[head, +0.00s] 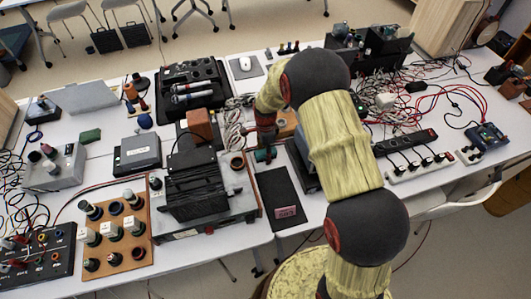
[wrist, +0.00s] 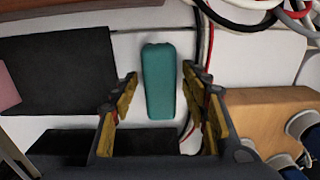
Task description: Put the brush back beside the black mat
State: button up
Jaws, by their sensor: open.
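The brush, a teal block (wrist: 160,82), lies on the white table between my open fingers in the wrist view, with a gap on each side. A small teal part of it (head: 265,155) shows in the head view below my gripper (head: 265,138). My gripper (wrist: 160,72) is open around the brush and not closed on it. The black mat (wrist: 58,75) is left of the brush in the wrist view, with white table between them. In the head view the mat (head: 275,187) lies nearer the front, with a pink block (head: 286,212) on it.
A black finned device (head: 195,190) stands left of the mat. White cables (head: 236,122) are bundled behind it. Power strips (head: 415,165) and red wires lie at the right.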

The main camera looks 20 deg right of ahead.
notch_tip(320, 180, up, 12)
jog(key=p, duration=0.3)
notch_tip(320, 180, up, 10)
jog(key=n+t, duration=0.1)
jog(key=n, duration=0.2)
send_over(265, 151)
jog(key=s, duration=0.3)
jog(key=s+r+n+t, duration=0.2)
jog(key=s+r+n, duration=0.3)
jog(key=s+r, duration=0.5)
jog(key=s+r+n+t, duration=0.1)
jog(key=s+r+n, duration=0.3)
jog(key=s, duration=0.5)
jog(key=s+r+n+t, duration=0.1)
jog(key=s+r+n, duration=0.4)
jog(key=s, duration=0.3)
jog(key=shift+s+n+t, duration=0.3)
jog(key=shift+s+n, duration=0.05)
jog(key=shift+n, duration=0.15)
jog(key=shift+d, duration=0.1)
